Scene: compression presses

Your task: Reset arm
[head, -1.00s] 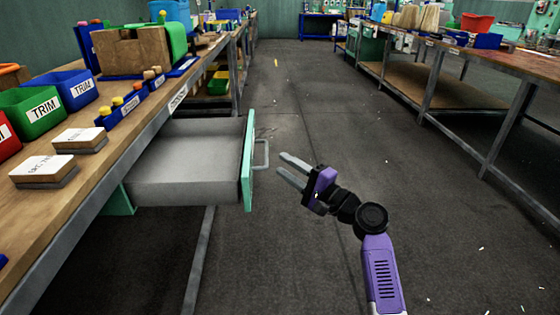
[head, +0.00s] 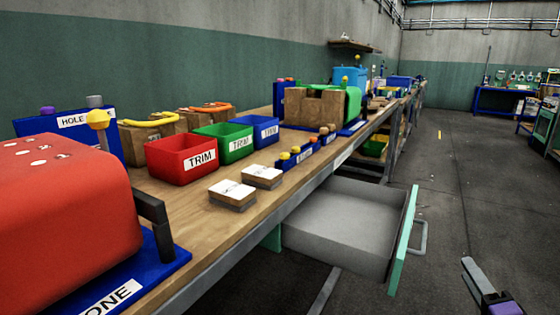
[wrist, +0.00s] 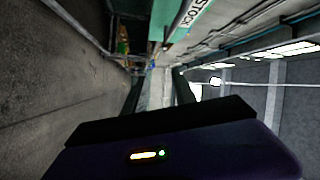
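My gripper (head: 472,276) shows at the lower right of the head view, over the dark floor and to the right of the open drawer (head: 335,230). It is apart from the drawer's handle (head: 424,238). In the wrist view my gripper (wrist: 158,92) has its two dark fingers apart with nothing between them. Most of my arm is outside the head view. The drawer is pulled out under the bench, and the part of its inside that shows is empty.
The wooden bench (head: 190,235) carries a red press (head: 65,215), a red TRIM bin (head: 182,158), a green bin (head: 224,142), a blue bin (head: 256,130) and two labelled blocks. The open drawer juts into the aisle. The floor (head: 465,190) beyond it is clear.

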